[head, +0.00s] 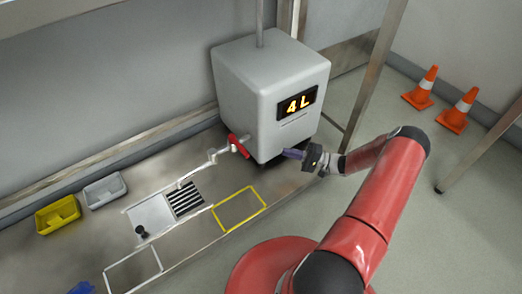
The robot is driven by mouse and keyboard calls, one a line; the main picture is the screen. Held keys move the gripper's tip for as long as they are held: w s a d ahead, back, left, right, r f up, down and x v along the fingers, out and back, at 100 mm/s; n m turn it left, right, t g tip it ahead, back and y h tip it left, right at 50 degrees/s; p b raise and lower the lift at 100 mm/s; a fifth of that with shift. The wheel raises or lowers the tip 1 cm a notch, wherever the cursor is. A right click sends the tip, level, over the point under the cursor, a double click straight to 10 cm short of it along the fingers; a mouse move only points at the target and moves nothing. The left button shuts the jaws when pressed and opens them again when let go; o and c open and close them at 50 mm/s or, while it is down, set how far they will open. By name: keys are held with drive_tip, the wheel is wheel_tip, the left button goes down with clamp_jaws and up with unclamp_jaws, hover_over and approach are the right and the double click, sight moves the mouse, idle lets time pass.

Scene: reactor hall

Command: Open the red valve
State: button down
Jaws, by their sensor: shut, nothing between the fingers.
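The red valve (239,146) is a small red handle at the lower left front of the grey tank (262,95). A light-coloured pipe runs from it to the left, toward the bench's drain area. The tank's dark display reads "4 L". My gripper (290,153) is at the tank's lower front, to the right of the valve and apart from it. It is shut and looks empty. The fingers are small and partly merge with the tank's dark base, so I cannot tell whether they touch the tank.
The metal bench (185,235) holds a black-slatted drain (186,201), a yellow outlined square (240,210), a yellow bin (57,214) and a grey bin (105,190). A blue object (81,288) is at the lower left. Two orange cones (421,88) stand on the floor at right. A metal frame post (374,70) rises behind my arm.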

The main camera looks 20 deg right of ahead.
approach(239, 147)
drive_tip(key=w+f, duration=0.1)
drive_tip(key=w, duration=0.3)
drive_tip(key=a, duration=0.2)
drive_tip(key=s+a+r, duration=0.1)
drive_tip(key=shift+a, duration=0.3)
drive_tip(key=shift+s+a+p, duration=0.1)
drive_tip(key=shift+s+p, duration=0.05)
drive_tip(key=shift+p, duration=0.2)
